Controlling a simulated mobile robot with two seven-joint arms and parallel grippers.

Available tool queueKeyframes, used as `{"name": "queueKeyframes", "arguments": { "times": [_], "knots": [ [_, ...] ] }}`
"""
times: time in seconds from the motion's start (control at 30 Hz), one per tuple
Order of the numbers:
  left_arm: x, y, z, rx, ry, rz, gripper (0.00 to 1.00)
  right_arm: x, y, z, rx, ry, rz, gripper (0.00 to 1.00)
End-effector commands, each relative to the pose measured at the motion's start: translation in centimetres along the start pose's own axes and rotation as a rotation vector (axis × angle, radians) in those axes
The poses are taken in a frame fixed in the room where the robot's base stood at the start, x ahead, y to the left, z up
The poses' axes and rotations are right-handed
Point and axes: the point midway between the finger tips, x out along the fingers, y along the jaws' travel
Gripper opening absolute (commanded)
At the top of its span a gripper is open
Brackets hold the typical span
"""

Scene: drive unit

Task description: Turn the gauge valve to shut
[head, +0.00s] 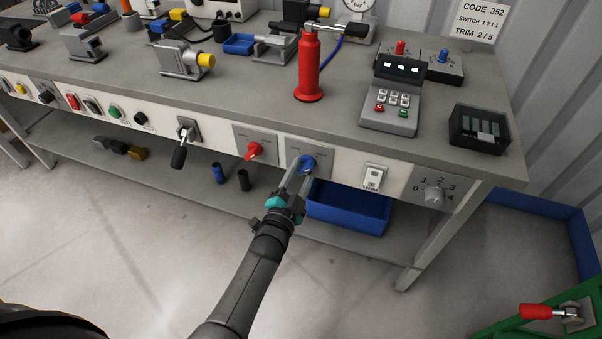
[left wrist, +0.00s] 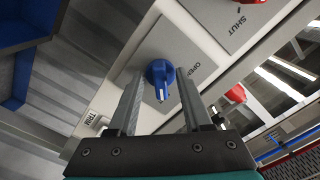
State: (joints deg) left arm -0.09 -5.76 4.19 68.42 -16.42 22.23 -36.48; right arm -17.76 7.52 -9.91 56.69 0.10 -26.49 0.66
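A blue valve knob (head: 308,163) sits on a grey plate (head: 320,151) on the bench's front panel. In the left wrist view the blue knob (left wrist: 160,75) has a narrow grip with a pale mark, and OPEN is printed on its plate. My left gripper (head: 298,170) reaches up to this knob. In the left wrist view its fingers (left wrist: 159,80) stand apart on either side of the knob, with gaps beside the narrow grip. A red knob (head: 254,150) is on the neighbouring plate, where SHUT is readable. I cannot tell which knob is the gauge valve. My right gripper is not in view.
A white rocker switch (head: 374,177) and a grey numbered dial (head: 433,194) are right of the blue knob. A black-handled lever (head: 179,153) sticks out at left. A blue bin (head: 350,209) stands on the shelf below. The floor in front is clear.

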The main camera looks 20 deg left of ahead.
Motion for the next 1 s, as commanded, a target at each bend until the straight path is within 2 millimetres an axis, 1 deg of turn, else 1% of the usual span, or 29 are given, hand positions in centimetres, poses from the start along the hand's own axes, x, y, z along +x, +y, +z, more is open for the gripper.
{"name": "queueKeyframes", "arguments": {
  "times": [0.23,0.37,0.47,0.57,0.87,1.0],
  "knots": [
    [-0.1,0.0,0.0,-0.001,0.001,-0.001,0.50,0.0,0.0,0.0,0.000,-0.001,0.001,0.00],
    [-0.6,0.0,0.0,-0.001,0.000,0.000,0.50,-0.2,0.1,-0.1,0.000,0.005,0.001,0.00],
    [-1.6,-0.1,0.0,-0.001,-0.001,0.001,0.50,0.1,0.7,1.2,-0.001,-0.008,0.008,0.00],
    [-2.8,-0.1,-0.1,-0.002,-0.002,0.001,0.50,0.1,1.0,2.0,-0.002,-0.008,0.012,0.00],
    [-7.7,-0.1,-0.1,-0.002,-0.002,0.002,0.50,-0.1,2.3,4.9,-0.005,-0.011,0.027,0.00],
    [-10.6,-0.1,-0.1,-0.001,-0.003,0.002,0.50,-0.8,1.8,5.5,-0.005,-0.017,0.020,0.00]
  ]
}}
